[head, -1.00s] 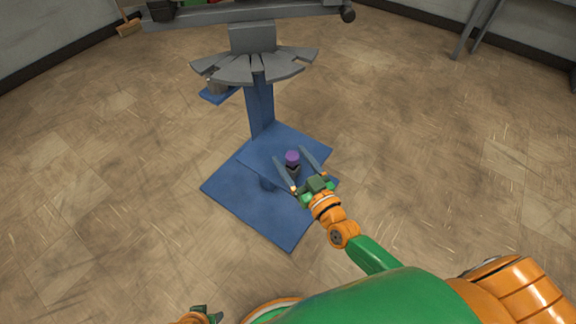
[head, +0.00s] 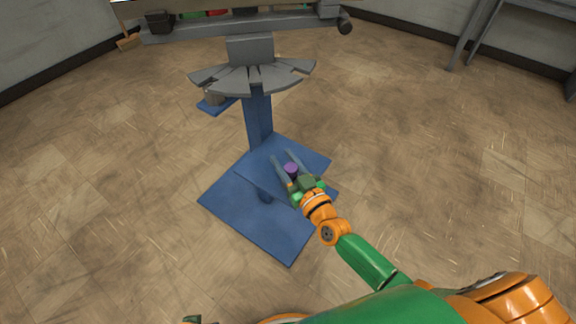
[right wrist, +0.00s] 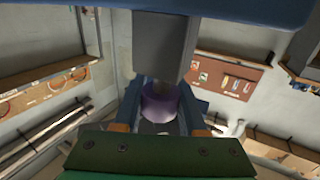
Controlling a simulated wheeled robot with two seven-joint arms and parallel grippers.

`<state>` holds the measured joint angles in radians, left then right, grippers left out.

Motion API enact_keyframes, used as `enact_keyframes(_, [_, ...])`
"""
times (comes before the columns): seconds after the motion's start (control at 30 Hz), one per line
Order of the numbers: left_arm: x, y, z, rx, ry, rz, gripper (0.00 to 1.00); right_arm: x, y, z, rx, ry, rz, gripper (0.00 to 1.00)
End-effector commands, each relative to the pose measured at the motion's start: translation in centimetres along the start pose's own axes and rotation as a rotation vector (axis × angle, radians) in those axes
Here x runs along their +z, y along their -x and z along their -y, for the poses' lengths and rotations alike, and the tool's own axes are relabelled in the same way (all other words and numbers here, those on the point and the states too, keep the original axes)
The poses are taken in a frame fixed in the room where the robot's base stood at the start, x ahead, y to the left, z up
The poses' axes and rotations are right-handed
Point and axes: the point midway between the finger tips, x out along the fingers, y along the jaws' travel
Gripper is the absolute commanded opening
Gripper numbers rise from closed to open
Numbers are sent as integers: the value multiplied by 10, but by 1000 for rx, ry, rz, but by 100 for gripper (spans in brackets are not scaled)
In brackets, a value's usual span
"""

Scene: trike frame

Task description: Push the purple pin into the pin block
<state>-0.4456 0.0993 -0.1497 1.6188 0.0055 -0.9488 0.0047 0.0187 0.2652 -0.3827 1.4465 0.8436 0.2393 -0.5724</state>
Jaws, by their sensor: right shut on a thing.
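The purple pin (head: 291,168) shows as a short purple cylinder over the blue stand's upper plate. My right gripper (head: 286,160) is shut on it, one finger on each side. In the right wrist view the purple pin (right wrist: 160,103) sits between the fingers, in line with a grey square block (right wrist: 163,45), which looks like the pin block. The block meets or overlaps the pin's edge there; I cannot tell how deep the pin sits. In the head view the block is hidden by the pin and gripper. Only a tip of my left gripper (head: 192,320) shows at the bottom edge.
The blue base plate (head: 245,222) lies on the floor with a blue post (head: 258,120) behind. A grey fanned part (head: 250,77) and a long grey beam (head: 200,30) stand above and beyond. The floor on both sides is clear.

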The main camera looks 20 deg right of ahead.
Motion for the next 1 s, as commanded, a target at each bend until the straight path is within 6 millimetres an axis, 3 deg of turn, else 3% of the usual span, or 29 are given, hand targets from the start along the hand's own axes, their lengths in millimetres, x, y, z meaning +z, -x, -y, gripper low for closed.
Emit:
enact_keyframes(0.17, [9,-6,0,-1,-1,10,50,-11,0,0,0,-1,-1,0])
enact_keyframes(0.37, [38,-19,2,-5,-8,34,50,-36,0,0,0,-1,-1,0])
enact_keyframes(0.63, [88,11,36,-57,-17,52,50,-106,44,28,1,-5,2,0])
enact_keyframes(0.7, [99,16,43,-66,-18,53,50,-111,66,41,1,-5,5,0])
enact_keyframes(0.8, [102,23,34,-52,-22,61,50,-120,89,56,1,-4,4,0])
enact_keyframes(1.0, [105,29,27,-40,-26,73,50,-129,115,72,0,-1,1,0])
